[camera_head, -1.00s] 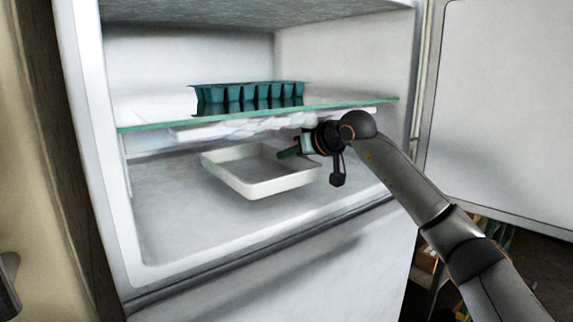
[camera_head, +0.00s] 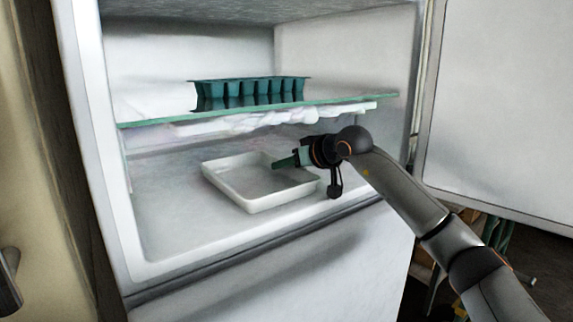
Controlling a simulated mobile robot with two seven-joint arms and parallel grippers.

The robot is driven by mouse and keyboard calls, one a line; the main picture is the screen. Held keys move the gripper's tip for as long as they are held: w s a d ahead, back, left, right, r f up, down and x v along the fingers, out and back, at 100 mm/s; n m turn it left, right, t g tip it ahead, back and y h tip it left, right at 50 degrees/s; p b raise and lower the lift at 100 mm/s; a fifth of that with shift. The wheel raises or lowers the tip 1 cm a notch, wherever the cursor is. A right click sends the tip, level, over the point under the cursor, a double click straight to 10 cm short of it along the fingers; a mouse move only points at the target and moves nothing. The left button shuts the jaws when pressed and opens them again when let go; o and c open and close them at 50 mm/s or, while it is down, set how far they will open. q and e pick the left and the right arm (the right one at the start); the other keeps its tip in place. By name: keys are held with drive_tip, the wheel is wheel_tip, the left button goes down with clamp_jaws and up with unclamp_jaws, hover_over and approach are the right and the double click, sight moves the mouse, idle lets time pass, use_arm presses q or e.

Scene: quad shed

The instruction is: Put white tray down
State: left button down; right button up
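The white tray (camera_head: 262,203) is a shallow, empty rectangular tray in the lower compartment of the open fridge (camera_head: 180,235), below the glass shelf. It looks level and appears to rest on or very close to the compartment floor. My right gripper (camera_head: 284,161) reaches in from the right, with its fingers at the tray's back right rim. The fingers are too small and overlapped to show whether they still grip the rim. My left gripper is not in view.
A glass shelf (camera_head: 350,107) lies just above my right gripper and holds a teal ice-cube tray (camera_head: 250,90). The fridge door (camera_head: 500,100) stands open at the right. The compartment floor left of the white tray is clear.

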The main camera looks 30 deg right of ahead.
drive_tip(key=shift+r, duration=0.15)
drive_tip(key=b+v, duration=0.1)
drive_tip(key=v, duration=1)
drive_tip(key=shift+s+b, duration=0.15)
drive_tip(key=shift+b, duration=0.25)
drive_tip(key=shift+s+r, duration=0.1)
drive_tip(key=shift+s, duration=0.25)
